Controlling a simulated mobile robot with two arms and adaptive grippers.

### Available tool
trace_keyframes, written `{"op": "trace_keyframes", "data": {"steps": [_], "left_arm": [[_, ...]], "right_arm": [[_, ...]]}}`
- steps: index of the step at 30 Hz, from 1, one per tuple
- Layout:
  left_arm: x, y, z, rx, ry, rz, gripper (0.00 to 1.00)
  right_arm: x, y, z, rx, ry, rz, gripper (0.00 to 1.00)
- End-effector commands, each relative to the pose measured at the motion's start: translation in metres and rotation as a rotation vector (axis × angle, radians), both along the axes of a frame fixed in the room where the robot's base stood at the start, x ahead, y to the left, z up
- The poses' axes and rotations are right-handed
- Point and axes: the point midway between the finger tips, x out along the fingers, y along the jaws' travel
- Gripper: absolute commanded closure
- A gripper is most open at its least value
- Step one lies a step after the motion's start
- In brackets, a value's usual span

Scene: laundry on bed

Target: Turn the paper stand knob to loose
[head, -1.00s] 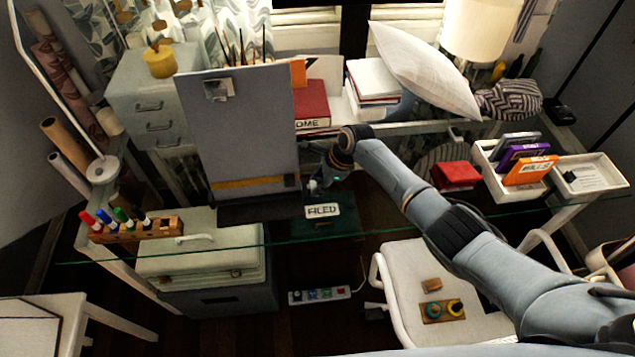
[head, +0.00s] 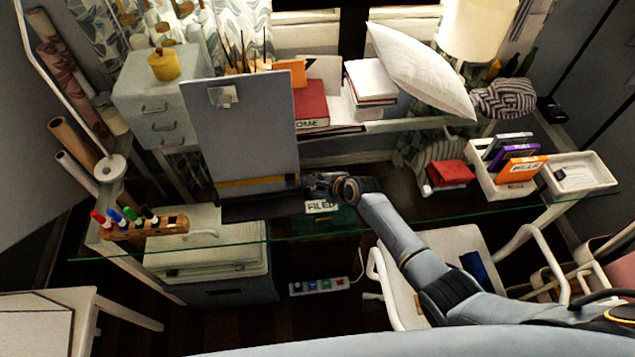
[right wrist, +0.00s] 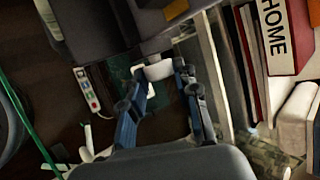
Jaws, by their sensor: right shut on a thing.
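The paper stand (head: 243,135) is a tall grey board with a clip at its top and a yellow-brown strip near its base. It stands on the glass desk. My right gripper (head: 313,182) is at the stand's lower right edge. In the right wrist view, its blue-grey fingers (right wrist: 160,73) are on either side of a pale knob (right wrist: 159,70) beside the dark stand, and they are shut on it. The knob is hidden behind the gripper in the head view, and its turn angle cannot be told. My left gripper is not in view.
A marker rack (head: 146,229) stands to the left on the glass desk (head: 400,228). Books (head: 311,103) stand behind the stand. A red box (head: 450,174) and white trays (head: 583,176) are at the right. A power strip (head: 319,287) lies below.

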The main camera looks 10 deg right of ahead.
Motion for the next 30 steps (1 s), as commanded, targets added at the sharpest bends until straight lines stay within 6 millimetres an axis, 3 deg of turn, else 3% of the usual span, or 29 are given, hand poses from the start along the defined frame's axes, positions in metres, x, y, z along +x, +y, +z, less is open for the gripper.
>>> {"op": "trace_keyframes", "data": {"steps": [21,22,25,30], "left_arm": [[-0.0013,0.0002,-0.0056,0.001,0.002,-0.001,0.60],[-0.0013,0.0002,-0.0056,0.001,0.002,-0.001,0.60],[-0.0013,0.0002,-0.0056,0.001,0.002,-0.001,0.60],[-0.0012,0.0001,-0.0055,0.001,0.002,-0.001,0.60]], "right_arm": [[-0.0009,0.0013,-0.0008,0.005,-0.096,0.001,1.00],[-0.0009,0.0013,-0.0008,0.005,-0.096,0.001,0.67],[-0.0009,0.0012,-0.0008,0.005,-0.096,0.001,0.47],[-0.0008,0.0008,-0.0010,0.004,-0.095,0.001,0.46]]}}
